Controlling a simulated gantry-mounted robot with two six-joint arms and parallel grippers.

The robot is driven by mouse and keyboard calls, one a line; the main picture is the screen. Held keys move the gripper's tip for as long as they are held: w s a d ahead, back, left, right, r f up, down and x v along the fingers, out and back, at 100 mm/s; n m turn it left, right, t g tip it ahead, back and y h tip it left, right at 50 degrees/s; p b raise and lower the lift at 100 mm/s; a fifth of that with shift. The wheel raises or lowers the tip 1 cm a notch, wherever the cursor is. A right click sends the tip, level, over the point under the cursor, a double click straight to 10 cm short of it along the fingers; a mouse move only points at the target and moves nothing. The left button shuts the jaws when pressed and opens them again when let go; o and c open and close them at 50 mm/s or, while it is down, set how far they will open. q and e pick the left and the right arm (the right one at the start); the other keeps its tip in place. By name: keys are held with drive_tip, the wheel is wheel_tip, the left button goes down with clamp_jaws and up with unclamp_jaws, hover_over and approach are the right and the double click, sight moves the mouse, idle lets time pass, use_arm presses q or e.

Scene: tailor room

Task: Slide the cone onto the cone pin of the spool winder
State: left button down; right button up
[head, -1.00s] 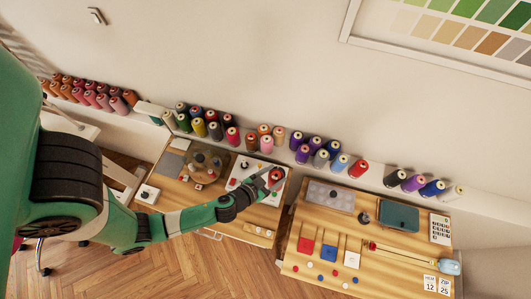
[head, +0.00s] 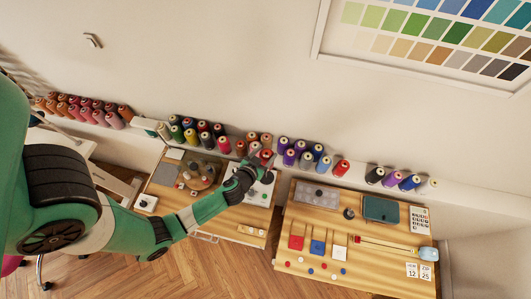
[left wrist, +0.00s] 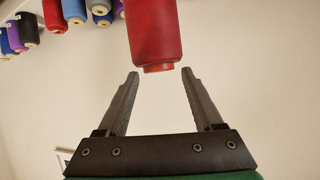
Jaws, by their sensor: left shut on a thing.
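My left gripper (head: 257,160) is shut on a red cone (head: 266,155) of thread, at the back edge of the left table. In the left wrist view the red cone (left wrist: 155,30) stands between and beyond the fingertips of the left gripper (left wrist: 160,75), its narrow base end toward me. A white-topped unit (head: 262,190) with small knobs lies below the gripper and looks like the spool winder. My arm covers part of it, and I cannot make out the cone pin. My right gripper is not in view.
Several thread cones (head: 190,136) stand on the shelf behind the tables, close to the gripper. A round stand (head: 199,176) with small items is left of the white unit. The right table (head: 360,275) holds a grey tray (head: 316,195), a green box (head: 381,209) and colored squares.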

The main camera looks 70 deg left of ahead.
sight(264, 161)
use_arm(q)
drive_tip(key=shift+f+b, duration=1.6)
drive_tip(key=shift+f, duration=0.4)
drive_tip(key=shift+f+b, duration=1.5)
drive_tip(key=shift+b, duration=0.3)
drive_tip(key=shift+f, duration=0.15)
wheel_tip(264, 161, down, 7)
drive_tip(key=b, duration=0.7)
drive_tip(key=shift+b, duration=0.35)
unclamp_jaws()
drive_tip(key=shift+r, duration=0.25)
drive_tip(key=shift+d, duration=0.1)
